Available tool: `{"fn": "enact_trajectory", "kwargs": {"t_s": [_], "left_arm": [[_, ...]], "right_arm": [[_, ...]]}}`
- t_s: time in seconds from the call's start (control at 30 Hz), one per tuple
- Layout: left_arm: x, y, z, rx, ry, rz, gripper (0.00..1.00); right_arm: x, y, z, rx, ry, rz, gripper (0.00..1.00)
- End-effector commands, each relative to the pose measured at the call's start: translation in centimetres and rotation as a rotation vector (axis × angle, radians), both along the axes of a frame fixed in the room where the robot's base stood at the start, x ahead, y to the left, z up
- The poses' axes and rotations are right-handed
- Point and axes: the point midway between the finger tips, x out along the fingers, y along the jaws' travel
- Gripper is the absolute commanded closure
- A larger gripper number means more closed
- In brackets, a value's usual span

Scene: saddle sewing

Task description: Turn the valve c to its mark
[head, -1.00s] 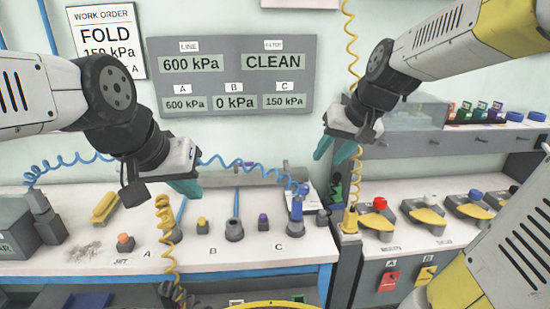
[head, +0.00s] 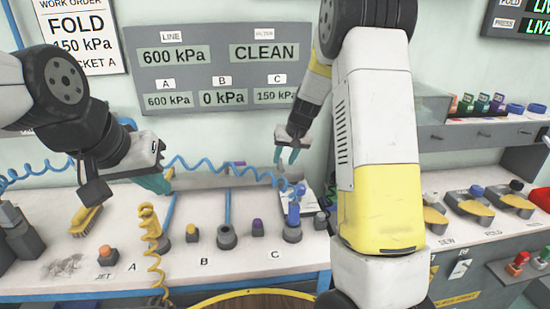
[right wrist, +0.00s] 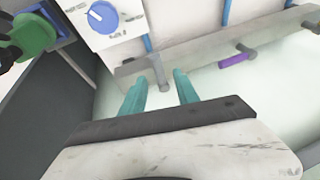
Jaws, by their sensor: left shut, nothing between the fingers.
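A blue round knob (right wrist: 103,17) with a white pointer sits on a white plate with small printed marks at the top left of the right wrist view; I take it for valve c, but its lettering is too small to read. My right gripper (head: 287,160) hangs above the back of the bench near the C station. Its teal fingers are apart and empty in the right wrist view (right wrist: 160,90), beside the knob and not touching it. My left gripper (head: 157,183) is shut and empty above the bench near A, its fingers partly hidden.
A grey rail (right wrist: 210,45) with grey pegs and a purple handle (right wrist: 236,59) runs beyond my right fingers. The wall panel (head: 220,62) reads C 150 kPa.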

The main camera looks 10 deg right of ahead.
Motion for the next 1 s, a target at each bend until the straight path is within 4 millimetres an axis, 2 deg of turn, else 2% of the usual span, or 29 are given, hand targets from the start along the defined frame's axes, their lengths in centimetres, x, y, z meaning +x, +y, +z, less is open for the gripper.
{"fn": "enact_trajectory", "kwargs": {"t_s": [0.17, 0.47, 0.5, 0.67, 0.7, 1.0], "left_arm": [[0.0, 0.0, 0.0, 0.000, 0.000, 0.000, 1.00], [0.0, 0.0, 0.0, 0.000, 0.000, 0.000, 1.00], [0.0, 0.0, 0.0, 0.000, 0.000, 0.000, 1.00], [0.0, 0.0, 0.0, 0.000, 0.000, 0.000, 1.00], [0.0, 0.0, 0.0, 0.000, 0.000, 0.000, 1.00], [0.0, 0.0, 0.0, 0.000, 0.000, 0.000, 1.00]], "right_arm": [[0.7, 0.4, -1.7, 0.000, 0.001, 0.000, 0.63], [0.9, 0.4, -2.0, 0.001, -0.001, 0.000, 0.63], [0.9, 0.4, -2.0, 0.001, -0.001, 0.000, 0.65], [0.9, 0.4, -2.0, 0.001, -0.001, 0.000, 0.96], [0.9, 0.4, -2.0, 0.001, -0.001, 0.000, 1.00], [0.9, 0.4, -2.0, 0.001, -0.001, 0.000, 1.00]]}}
